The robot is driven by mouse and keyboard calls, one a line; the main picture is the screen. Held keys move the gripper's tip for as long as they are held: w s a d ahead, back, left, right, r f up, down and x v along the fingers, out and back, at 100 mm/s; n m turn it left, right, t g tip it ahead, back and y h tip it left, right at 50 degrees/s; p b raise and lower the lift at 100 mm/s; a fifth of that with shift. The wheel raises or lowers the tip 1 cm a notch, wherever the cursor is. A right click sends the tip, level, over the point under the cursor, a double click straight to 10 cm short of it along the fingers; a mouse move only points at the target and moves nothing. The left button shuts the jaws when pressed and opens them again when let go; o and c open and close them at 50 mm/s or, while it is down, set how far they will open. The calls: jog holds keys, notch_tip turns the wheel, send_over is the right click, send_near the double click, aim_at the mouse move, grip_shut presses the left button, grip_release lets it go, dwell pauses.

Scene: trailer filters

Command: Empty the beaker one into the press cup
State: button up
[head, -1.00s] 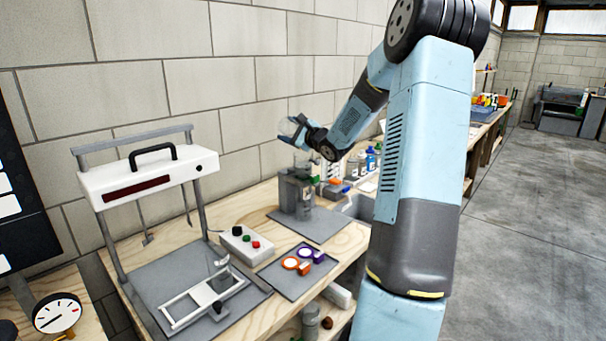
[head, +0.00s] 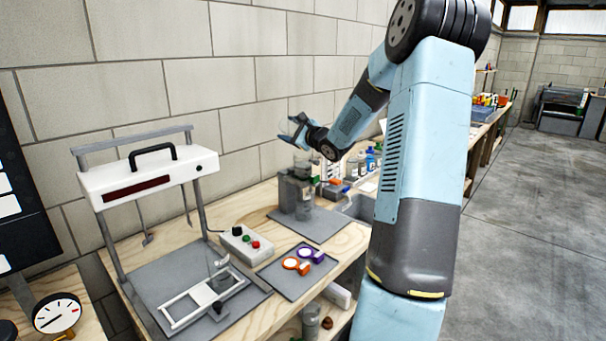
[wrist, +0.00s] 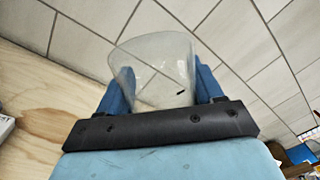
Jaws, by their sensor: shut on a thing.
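My gripper (head: 292,130) is shut on a clear beaker, high over the back of the bench near the wall. In the wrist view the beaker (wrist: 155,70) sits between my two blue fingers (wrist: 160,88). It is see-through, with a small dark speck low on one side; no clear fill shows in it. In the head view the beaker is small and looks tilted. Below it stands a grey press-like block (head: 292,190) with a clear vessel (head: 302,166) at its top, which may be the press cup. I cannot tell whether anything is pouring.
A grey mat (head: 325,226) lies under the block. A white-topped frame (head: 150,178), a button box (head: 245,244) and a mat with orange and purple rings (head: 290,280) stand nearer. Bottles (head: 370,158) stand behind at the right. The block wall is close behind my gripper.

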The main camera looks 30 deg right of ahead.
jog(key=shift+s+a+f+n, duration=0.2)
jog(key=shift+a+f+n, duration=0.15)
jog(key=shift+a+n, duration=0.5)
jog(key=shift+s+a+f+n, duration=0.15)
jog(key=shift+f+n, duration=0.2)
jog(key=shift+n, duration=0.7)
